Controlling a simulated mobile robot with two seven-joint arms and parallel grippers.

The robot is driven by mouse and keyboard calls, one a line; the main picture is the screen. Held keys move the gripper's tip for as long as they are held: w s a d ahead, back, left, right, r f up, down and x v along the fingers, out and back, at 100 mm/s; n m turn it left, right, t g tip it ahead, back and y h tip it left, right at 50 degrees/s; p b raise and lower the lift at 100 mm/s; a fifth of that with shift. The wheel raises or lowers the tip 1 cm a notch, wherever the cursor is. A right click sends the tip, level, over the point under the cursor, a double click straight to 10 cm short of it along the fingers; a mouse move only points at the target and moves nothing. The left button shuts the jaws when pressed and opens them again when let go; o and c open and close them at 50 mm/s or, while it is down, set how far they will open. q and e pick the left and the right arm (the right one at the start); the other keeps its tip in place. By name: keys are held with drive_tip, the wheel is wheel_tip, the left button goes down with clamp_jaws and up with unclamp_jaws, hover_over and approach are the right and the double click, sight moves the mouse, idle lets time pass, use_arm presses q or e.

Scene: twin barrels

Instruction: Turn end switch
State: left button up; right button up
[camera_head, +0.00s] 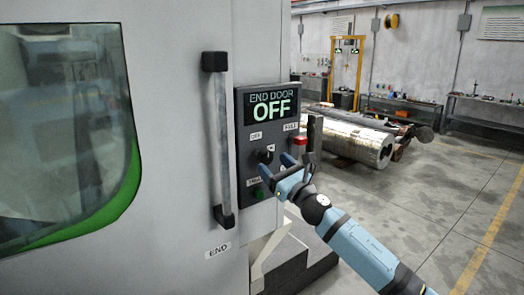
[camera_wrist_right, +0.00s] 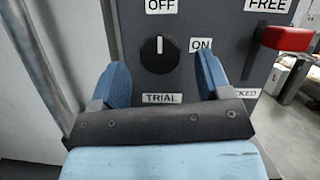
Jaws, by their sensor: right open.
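The end switch is a round black knob (camera_wrist_right: 157,52) with a white pointer line, on a dark control panel (camera_head: 243,122). In the head view the knob (camera_head: 264,155) sits below the lit display (camera_head: 271,108) reading END DOOR OFF. My right gripper (camera_wrist_right: 160,82) is open, its two blue fingers apart below and to either side of the knob, with nothing between them. Contact with the panel is not visible. My left gripper is not in view.
A vertical door handle (camera_head: 220,140) stands left of the panel. A red lever (camera_wrist_right: 288,39) projects at the panel's right, under a FREE label. A green button (camera_head: 259,194) is low on the panel. Large metal cylinders (camera_head: 345,135) lie on the floor behind.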

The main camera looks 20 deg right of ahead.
sight(268, 159)
drive_tip(key=x, duration=0.5)
drive_tip(key=shift+w+a+r+p, duration=0.1)
drive_tip(key=shift+w+a+p, duration=0.05)
drive_tip(key=shift+w+p, duration=0.2)
drive_tip(key=c, duration=0.9)
